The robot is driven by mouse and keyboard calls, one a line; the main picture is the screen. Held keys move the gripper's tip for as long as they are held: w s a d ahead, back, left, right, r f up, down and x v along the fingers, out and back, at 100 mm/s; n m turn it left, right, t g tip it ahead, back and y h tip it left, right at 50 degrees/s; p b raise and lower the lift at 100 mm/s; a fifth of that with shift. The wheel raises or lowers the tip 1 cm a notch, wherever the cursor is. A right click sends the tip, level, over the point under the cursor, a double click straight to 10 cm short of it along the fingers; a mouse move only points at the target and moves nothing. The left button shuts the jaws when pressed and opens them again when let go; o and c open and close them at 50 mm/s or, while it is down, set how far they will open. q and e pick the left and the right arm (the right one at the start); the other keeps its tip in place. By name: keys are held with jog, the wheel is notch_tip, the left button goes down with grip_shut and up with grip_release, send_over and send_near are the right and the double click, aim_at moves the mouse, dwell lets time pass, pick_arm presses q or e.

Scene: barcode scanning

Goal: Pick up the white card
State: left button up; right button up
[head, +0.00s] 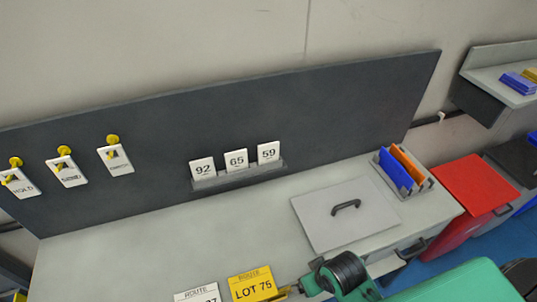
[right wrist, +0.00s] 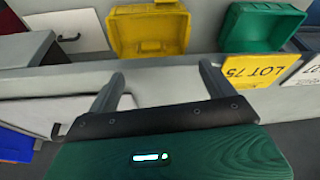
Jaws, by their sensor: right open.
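A white card (head: 197,293) with "ROUTE" and a number stands at the bottom edge of the head view, partly cut off. A yellow card (head: 251,285) reading "LOT 75" stands just to its right. In the right wrist view the white card (right wrist: 306,76) is at the right edge, beside the yellow card (right wrist: 250,72). My right gripper (right wrist: 160,86) is open with nothing between its fingers, to the left of both cards in that view. Its green and black arm is at the bottom right of the head view. My left gripper is not in view.
White cards 92, 65 and 59 stand in a grey rack (head: 240,175). Three tags hang on yellow hooks on the dark panel (head: 300,110). A handled grey plate (head: 320,228) and a holder with blue and orange folders (head: 402,170) are right. Yellow (right wrist: 150,30) and green (right wrist: 258,27) bins show.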

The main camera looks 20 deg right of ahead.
jog(key=w+a+r+n+y, duration=0.1)
jog(key=w+a+r, duration=0.3)
jog(key=w, duration=0.2)
jog(key=w+a+r+y, duration=0.1)
jog(key=w+a+r, duration=0.3)
jog(key=w+r, duration=0.15)
jog(key=m+h, duration=0.3)
send_near(268, 149)
jog(key=shift+g, duration=0.3)
jog(key=x, duration=0.2)
jog(key=p+x, duration=0.1)
jog(key=x, duration=0.1)
jog(key=d+p+x, duration=0.1)
jog(key=x, duration=0.1)
jog(key=shift+w+d, duration=0.1)
jog(key=shift+w, duration=0.2)
jog(key=shift+w+a+f+p, duration=0.2)
jog(key=shift+f+p, duration=0.2)
jog(key=shift+p, duration=0.1)
jog(key=x, duration=0.1)
jog(key=p+x, duration=0.1)
jog(key=x, duration=0.1)
jog(key=shift+w+a+f, duration=0.25)
jog(key=shift+w+f, duration=0.1)
jog(key=shift+f, duration=0.35)
